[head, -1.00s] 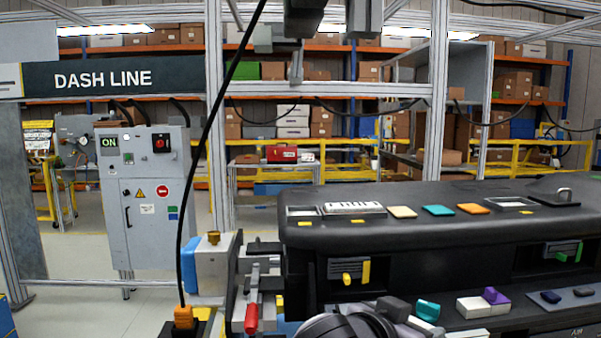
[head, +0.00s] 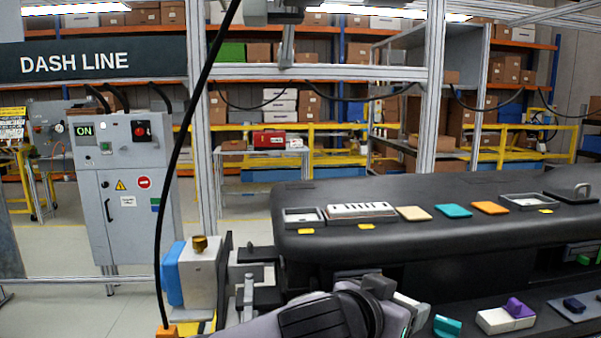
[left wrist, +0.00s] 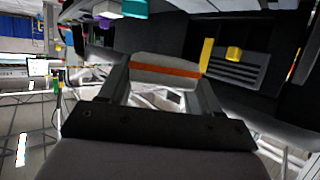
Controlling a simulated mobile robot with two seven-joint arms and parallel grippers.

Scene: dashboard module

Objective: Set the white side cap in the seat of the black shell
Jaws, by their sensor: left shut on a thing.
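The white side cap (left wrist: 165,72), a pale piece with an orange stripe, sits between the two fingers of my left gripper (left wrist: 160,88) in the left wrist view. The gripper is shut on it. In the head view, my left gripper (head: 408,306) is at the bottom centre, in front of the black shell (head: 400,236), a long dark dashboard body. The cap cannot be made out clearly there. My arm hides part of the shell's lower front, and I cannot make out the seat. My right gripper is not in view.
A clamp fixture with a blue-and-white block (head: 192,275) stands at the shell's left end. A teal piece (head: 447,326) and a white block with a purple part (head: 506,318) lie on the lower shelf. Small parts line the shell's top. A black cable hangs at left.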

